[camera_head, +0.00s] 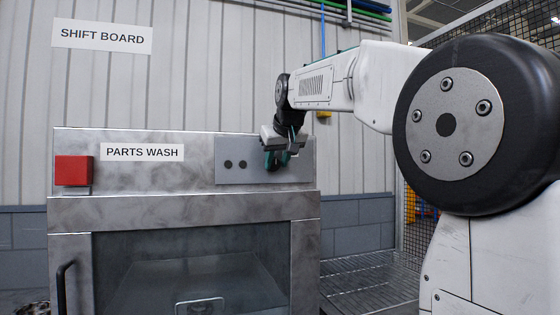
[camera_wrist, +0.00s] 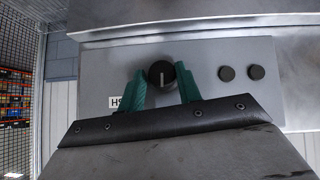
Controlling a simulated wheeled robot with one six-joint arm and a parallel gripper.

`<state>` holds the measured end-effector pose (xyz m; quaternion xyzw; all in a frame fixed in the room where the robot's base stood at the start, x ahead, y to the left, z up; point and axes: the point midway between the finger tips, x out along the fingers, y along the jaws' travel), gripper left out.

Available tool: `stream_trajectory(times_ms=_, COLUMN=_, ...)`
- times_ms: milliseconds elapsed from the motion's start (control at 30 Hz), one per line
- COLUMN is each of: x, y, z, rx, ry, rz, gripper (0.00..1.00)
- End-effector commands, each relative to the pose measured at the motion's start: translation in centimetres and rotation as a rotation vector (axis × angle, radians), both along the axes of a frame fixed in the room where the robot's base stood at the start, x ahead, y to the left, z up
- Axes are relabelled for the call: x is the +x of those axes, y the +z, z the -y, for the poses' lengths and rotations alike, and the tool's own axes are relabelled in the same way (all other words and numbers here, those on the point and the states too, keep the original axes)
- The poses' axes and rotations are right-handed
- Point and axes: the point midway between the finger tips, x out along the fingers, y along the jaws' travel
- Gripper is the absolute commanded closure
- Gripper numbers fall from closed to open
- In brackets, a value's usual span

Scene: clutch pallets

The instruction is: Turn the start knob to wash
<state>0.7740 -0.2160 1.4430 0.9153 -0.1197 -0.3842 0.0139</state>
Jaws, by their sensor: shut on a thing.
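The start knob (camera_wrist: 161,72) is a round black knob on the grey control panel (camera_wrist: 100,62) of the parts wash machine. A short pale line on its face stands roughly upright in the wrist view. My gripper (camera_wrist: 161,80) is shut on it, with one green finger on each side. A white label (camera_wrist: 116,102) beside the left finger shows letters like an upside-down "SH"; the finger hides the rest. In the head view my gripper (camera_head: 277,160) is at the right end of the panel (camera_head: 236,178) and hides the knob.
Two smaller dark buttons (camera_wrist: 242,72) sit on the same panel, apart from my fingers. The machine (camera_head: 180,212) also carries a red box (camera_head: 73,171) at its left, above a glass door with a black handle (camera_head: 62,288). A mesh fence (camera_head: 500,25) stands at the right.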

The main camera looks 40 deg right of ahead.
Motion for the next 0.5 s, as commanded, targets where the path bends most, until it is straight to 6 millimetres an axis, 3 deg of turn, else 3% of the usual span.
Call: stream_trajectory(times_ms=500, x=-0.14, y=-0.09, z=0.4, rx=0.379, ry=0.0, rz=0.11, gripper=0.89)
